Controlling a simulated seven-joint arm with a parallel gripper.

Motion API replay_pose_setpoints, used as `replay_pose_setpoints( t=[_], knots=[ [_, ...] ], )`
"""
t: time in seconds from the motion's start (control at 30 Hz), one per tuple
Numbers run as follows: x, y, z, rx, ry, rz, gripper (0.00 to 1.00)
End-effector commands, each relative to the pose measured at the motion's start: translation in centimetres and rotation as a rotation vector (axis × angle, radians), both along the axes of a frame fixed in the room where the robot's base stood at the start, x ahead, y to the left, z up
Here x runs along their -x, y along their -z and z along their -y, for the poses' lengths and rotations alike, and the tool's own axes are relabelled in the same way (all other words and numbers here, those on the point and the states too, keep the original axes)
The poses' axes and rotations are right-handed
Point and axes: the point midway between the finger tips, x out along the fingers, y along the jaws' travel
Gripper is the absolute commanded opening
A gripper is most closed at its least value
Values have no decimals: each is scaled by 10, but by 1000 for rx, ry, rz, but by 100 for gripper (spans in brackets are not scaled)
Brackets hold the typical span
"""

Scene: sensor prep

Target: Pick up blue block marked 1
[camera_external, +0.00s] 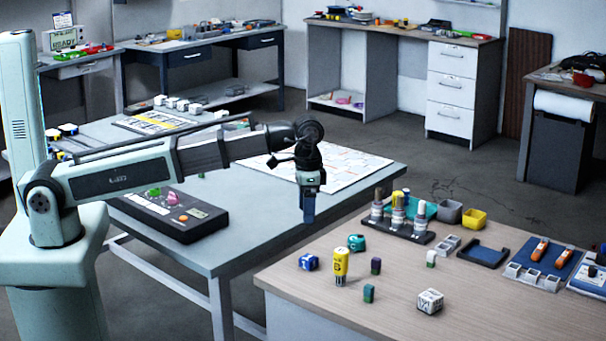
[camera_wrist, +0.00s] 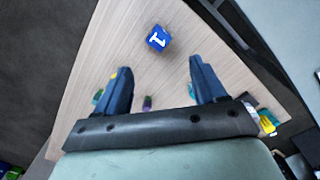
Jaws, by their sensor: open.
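The blue block (camera_external: 309,262) with a white mark sits near the far left corner of the wooden table in the external view. In the wrist view the blue block (camera_wrist: 158,39) shows a white 1 on its face and lies ahead of the fingertips, roughly between their lines. My gripper (camera_external: 308,218) hangs above and off the table's left edge, apart from the block. In the wrist view my gripper (camera_wrist: 160,68) has its two blue fingers spread wide with nothing held between them.
A dark rack (camera_external: 403,229) with bottles is behind. The grey table (camera_external: 240,215) lies left.

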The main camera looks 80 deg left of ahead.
Motion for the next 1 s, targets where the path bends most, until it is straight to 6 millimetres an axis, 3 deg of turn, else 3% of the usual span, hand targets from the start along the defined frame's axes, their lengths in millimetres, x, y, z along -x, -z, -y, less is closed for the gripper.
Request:
replay_pose_setpoints(
  t=[0.53,0.77,1.0],
  knots=[
    [1,1,-1,-5,-641,19,70],
    [2,8,-1,-6,-722,17,70],
    [2,41,-1,-7,-722,17,70]
  ],
)
